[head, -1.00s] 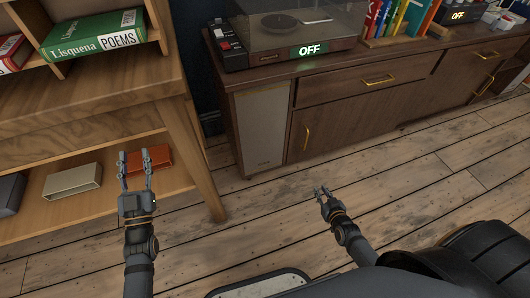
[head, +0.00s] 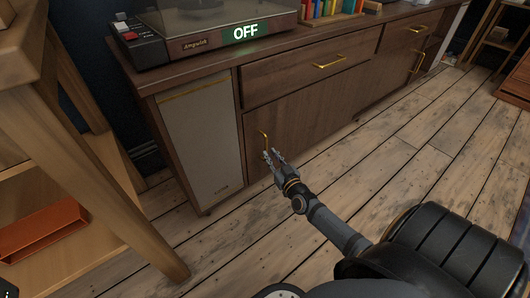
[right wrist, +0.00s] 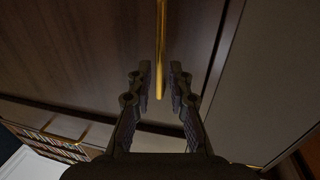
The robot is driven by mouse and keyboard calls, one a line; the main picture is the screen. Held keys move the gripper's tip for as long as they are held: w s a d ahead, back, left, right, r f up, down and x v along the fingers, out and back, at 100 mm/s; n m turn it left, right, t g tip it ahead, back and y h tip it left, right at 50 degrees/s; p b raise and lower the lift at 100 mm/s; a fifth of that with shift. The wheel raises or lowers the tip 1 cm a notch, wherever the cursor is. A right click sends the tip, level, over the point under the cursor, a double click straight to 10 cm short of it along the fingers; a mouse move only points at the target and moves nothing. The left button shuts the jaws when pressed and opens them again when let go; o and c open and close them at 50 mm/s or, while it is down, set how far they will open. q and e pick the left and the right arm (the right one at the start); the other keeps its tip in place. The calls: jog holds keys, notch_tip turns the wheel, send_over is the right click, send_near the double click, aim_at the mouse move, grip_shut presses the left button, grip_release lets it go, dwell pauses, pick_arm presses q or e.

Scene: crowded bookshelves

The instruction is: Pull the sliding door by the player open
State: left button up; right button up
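The sliding door (head: 310,122) is a dark brown wooden panel below the player (head: 205,25), in the cabinet's front. It appears closed. Its upright gold handle (head: 264,138) is near its left edge, and its lower part is hidden behind my right gripper (head: 273,157). In the right wrist view the handle (right wrist: 161,45) comes down between the two fingertips of my right gripper (right wrist: 160,80). The fingers are open, with a small gap on each side of the handle.
A drawer (head: 310,70) with a gold handle is above the door. A pale speaker panel (head: 197,140) is left of the door. A wooden shelf unit (head: 85,170) with an orange box (head: 40,228) stands at left. The plank floor (head: 390,185) in front is clear.

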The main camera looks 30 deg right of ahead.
aim_at(266, 149)
jog(key=shift+w+d+b, duration=0.15)
jog(key=shift+w+b, duration=0.2)
jog(key=shift+w, duration=0.8)
jog(key=shift+w+d+b, duration=0.1)
jog(key=shift+w+b, duration=0.2)
jog(key=shift+w, duration=0.85)
grip_shut()
